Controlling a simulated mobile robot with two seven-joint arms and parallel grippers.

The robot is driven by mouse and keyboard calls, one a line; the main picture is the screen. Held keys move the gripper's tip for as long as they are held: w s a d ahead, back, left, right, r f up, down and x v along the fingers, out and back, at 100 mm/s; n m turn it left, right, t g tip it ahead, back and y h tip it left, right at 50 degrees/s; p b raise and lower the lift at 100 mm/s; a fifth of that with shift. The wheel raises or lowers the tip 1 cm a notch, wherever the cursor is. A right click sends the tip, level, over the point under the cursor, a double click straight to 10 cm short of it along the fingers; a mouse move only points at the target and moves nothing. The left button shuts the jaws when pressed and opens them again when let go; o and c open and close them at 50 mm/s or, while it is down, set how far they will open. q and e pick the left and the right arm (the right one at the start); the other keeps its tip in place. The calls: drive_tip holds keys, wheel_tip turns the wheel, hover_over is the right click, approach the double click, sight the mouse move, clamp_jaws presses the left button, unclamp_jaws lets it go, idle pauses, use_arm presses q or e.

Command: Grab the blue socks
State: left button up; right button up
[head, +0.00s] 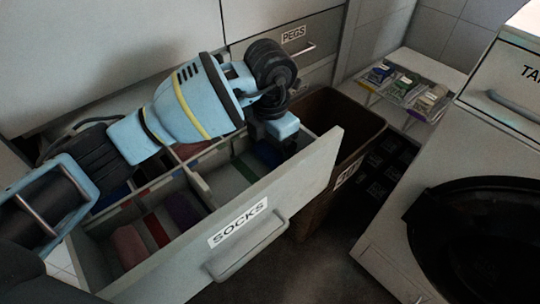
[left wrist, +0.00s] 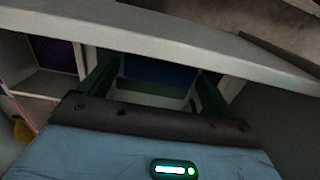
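An open drawer labelled SOCKS (head: 238,222) holds folded socks in divided compartments. Dark blue socks (head: 267,153) lie in the compartment at its right end, beside green socks (head: 244,170). My left gripper (head: 282,127) is above that compartment, pointing down; its fingertips are mostly hidden in the head view. In the left wrist view its two dark fingers (left wrist: 155,92) are spread apart. The blue socks (left wrist: 158,73) show beyond and between them, with a green strip below. I see nothing held. My right gripper is not in view.
Pink socks (head: 130,246) and purple socks (head: 183,212) lie in front compartments. The drawer's front wall stands close to my left gripper. A brown bin (head: 345,118) is right of the drawer, and a white machine (head: 470,150) with a dark round door stands farther right.

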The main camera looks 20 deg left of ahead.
sight(270, 150)
use_arm(q)
drive_tip(key=c, duration=0.7)
drive_tip(key=shift+c, duration=0.2)
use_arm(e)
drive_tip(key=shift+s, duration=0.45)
use_arm(q)
drive_tip(key=shift+r, duration=0.1)
wheel_tip(270, 150, up, 10)
drive_tip(key=p, duration=0.2)
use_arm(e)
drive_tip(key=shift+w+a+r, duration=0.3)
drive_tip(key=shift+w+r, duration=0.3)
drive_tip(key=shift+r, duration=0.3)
